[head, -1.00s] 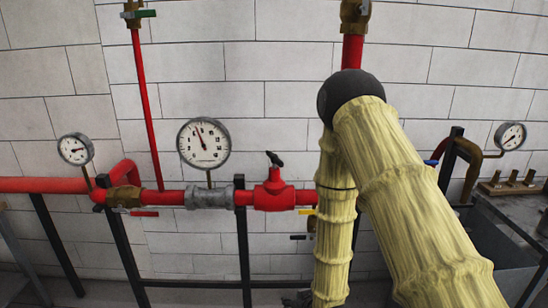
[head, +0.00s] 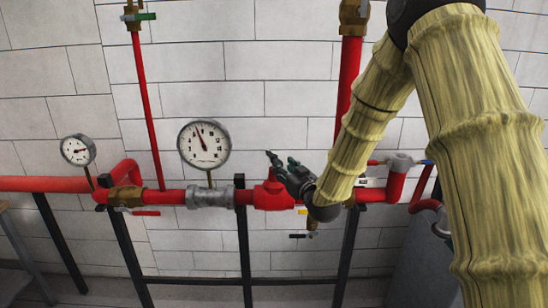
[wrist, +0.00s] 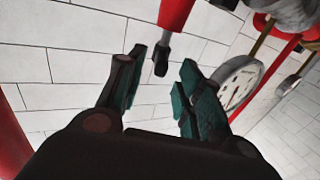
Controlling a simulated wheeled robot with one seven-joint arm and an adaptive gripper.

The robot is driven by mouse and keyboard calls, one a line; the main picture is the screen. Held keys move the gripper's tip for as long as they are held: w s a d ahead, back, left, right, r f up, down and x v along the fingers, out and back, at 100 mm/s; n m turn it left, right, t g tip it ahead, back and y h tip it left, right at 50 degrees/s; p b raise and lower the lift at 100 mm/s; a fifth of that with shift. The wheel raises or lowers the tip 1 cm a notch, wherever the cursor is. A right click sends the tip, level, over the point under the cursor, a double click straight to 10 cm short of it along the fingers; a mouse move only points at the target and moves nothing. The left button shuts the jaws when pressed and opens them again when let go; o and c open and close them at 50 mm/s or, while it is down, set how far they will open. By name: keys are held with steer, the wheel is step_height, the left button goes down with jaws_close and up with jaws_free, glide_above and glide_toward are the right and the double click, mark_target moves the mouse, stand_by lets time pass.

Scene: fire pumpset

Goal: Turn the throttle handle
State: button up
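The throttle handle appears to be the black lever (wrist: 162,57) on a red valve body (wrist: 176,13) in the wrist view. Its tip hangs in the picture between my fingertips, with a visible gap to each finger. My gripper (wrist: 163,60) is open and empty. In the head view, my gripper (head: 282,162) is just above and right of the red valve (head: 272,197) on the horizontal pipe, pointing left. There it covers most or all of the black handle. I cannot tell whether any finger touches it.
A smaller gauge (head: 77,150) is further left. A vertical red pipe (head: 348,80) rises behind my arm. A black frame (head: 245,262) supports the pipe. A white block wall stands behind.

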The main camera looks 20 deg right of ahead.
mark_target(274, 156)
steer(key=w+p, duration=0.1)
steer(key=w, duration=0.4)
steer(key=w+a+p, duration=0.1)
steer(key=w, duration=0.2)
steer(key=shift+w+p, duration=0.2)
steer(key=shift+p, duration=0.15)
steer(key=shift+a, duration=0.1)
jaws_close()
